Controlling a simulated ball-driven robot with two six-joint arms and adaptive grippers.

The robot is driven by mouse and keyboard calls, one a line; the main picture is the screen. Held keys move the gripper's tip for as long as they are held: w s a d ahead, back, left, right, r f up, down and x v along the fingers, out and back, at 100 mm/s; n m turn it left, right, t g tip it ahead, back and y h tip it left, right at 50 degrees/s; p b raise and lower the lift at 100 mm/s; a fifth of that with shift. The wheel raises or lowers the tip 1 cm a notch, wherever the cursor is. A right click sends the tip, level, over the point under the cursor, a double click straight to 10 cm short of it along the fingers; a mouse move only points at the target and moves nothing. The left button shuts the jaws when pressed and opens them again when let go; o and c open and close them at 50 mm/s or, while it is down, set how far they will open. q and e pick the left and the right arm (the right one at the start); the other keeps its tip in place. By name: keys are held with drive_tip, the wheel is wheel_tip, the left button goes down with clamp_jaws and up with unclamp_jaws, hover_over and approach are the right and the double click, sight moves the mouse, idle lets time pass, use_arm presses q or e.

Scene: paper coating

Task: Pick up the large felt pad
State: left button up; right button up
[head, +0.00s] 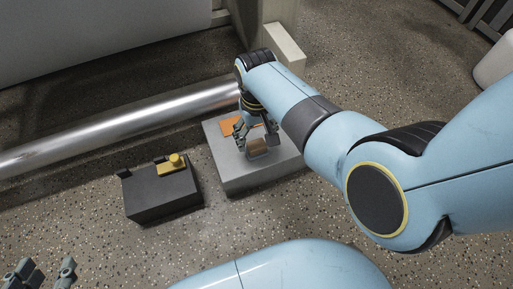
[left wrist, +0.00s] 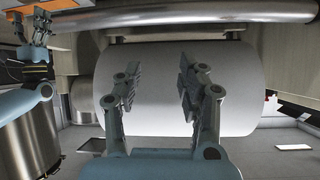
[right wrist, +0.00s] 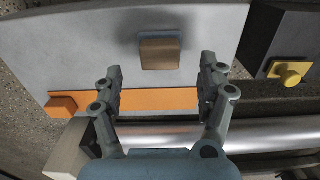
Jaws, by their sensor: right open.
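A small brown block with a grey-blue edge (right wrist: 160,52), which looks like the felt pad, lies on the grey stand (right wrist: 105,30). In the head view the brown block (head: 257,145) sits near the stand's middle. My right gripper (right wrist: 160,80) is open and empty above the stand, with the block just beyond and between its fingertips. I cannot tell its exact height above the block. My left gripper (head: 42,272) is at the lower left corner of the head view. Its fingers (left wrist: 158,78) are apart with nothing between them.
An orange strip (right wrist: 140,102) with a raised orange block (right wrist: 62,105) lies along the stand's edge. A dark box (head: 163,195) with a yellow knob (head: 177,160) stands left of it. A metal roller (head: 120,123) runs behind. A white roll (left wrist: 240,90) faces my left gripper.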

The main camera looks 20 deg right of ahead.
sight(257, 144)
wheel_tip(257, 144, down, 2)
drive_tip(key=shift+b, duration=0.85)
use_arm(q)
drive_tip(key=w+d+r+m+t+h+b, duration=0.1)
drive_tip(key=w+r+t, duration=0.35)
drive_tip(key=r, duration=0.35)
drive_tip(key=w+d+r+m+t+h+b, duration=0.1)
drive_tip(key=w+r+t, duration=0.35)
drive_tip(key=r, duration=0.25)
use_arm(e)
drive_tip(key=shift+f, duration=0.6)
drive_tip(key=shift+f+b, duration=0.75)
drive_tip(key=shift+f, duration=0.2)
drive_tip(key=c, duration=1.2)
use_arm(q)
wheel_tip(257, 144, up, 13)
drive_tip(key=d+m+t+h, duration=0.1)
drive_tip(key=m+t+h, duration=0.1)
drive_tip(key=t+h, duration=0.2)
drive_tip(key=shift+d+m+t, duration=0.2)
drive_tip(key=shift+m+t, duration=0.1)
drive_tip(key=shift+t, duration=0.3)
use_arm(e)
drive_tip(key=shift+c, duration=0.2)
use_arm(q)
drive_tip(key=shift+f, duration=0.15)
